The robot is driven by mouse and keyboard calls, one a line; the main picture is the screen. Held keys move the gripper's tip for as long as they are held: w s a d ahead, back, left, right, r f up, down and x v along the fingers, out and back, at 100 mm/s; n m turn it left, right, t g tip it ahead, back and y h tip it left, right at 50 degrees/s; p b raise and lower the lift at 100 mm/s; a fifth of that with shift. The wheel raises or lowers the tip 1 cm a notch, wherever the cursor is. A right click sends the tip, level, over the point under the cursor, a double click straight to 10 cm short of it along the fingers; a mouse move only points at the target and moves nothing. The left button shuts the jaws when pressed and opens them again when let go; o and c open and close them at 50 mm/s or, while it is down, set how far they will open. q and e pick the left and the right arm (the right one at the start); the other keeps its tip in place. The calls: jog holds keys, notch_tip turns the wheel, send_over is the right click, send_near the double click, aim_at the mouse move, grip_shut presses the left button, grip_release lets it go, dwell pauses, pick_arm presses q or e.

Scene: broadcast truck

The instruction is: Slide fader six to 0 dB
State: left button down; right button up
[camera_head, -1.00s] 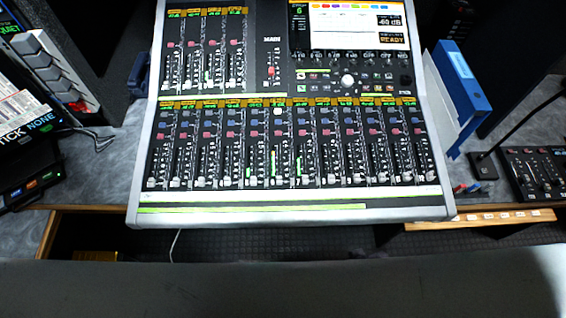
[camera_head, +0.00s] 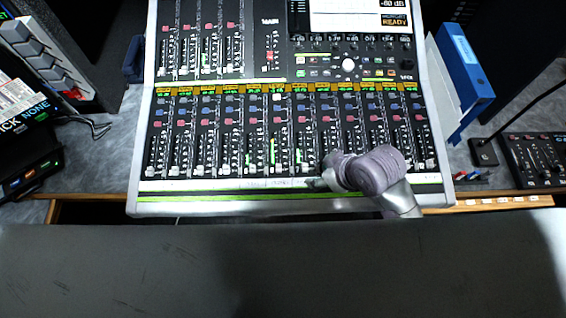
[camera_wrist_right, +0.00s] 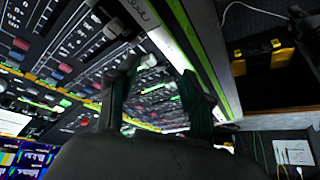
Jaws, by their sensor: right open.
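The mixing console (camera_head: 146,130) fills the middle of the head view, with its main row of faders along the front. Fader six (camera_head: 274,168) appears to be the sixth strip from the left, below a lit white button, with its cap low near the front edge. My right gripper (camera_head: 314,184) reaches in from the lower right, low over the console's front edge and to the right of fader six. In the right wrist view the two fingers of my right gripper (camera_wrist_right: 160,74) are apart. Contact with any fader cannot be made out. My left gripper is not in view.
The console display (camera_head: 358,17) shows READY and a dB figure at the upper right. A blue binder (camera_head: 466,70) stands right of the console. A smaller control panel (camera_head: 540,160) lies farther right. A yellow-and-black case (camera_wrist_right: 265,60) shows in the right wrist view.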

aim_at(281, 168)
jog(key=w+a+r+n+g, duration=0.2)
jog(key=w+a+r+n, duration=0.15)
jog(key=r+n, duration=0.5)
jog(key=shift+n+y, duration=0.4)
jog(key=shift+n, duration=0.45)
jog(key=x, duration=0.5)
jog(key=p+x, duration=0.1)
jog(key=x, duration=0.3)
jog(key=s+x, duration=0.1)
jog(key=x, duration=0.4)
jog(key=shift+w+f+p, duration=0.1)
jog(key=shift+f+p, duration=0.25)
jog(key=shift+f, duration=0.1)
grip_shut()
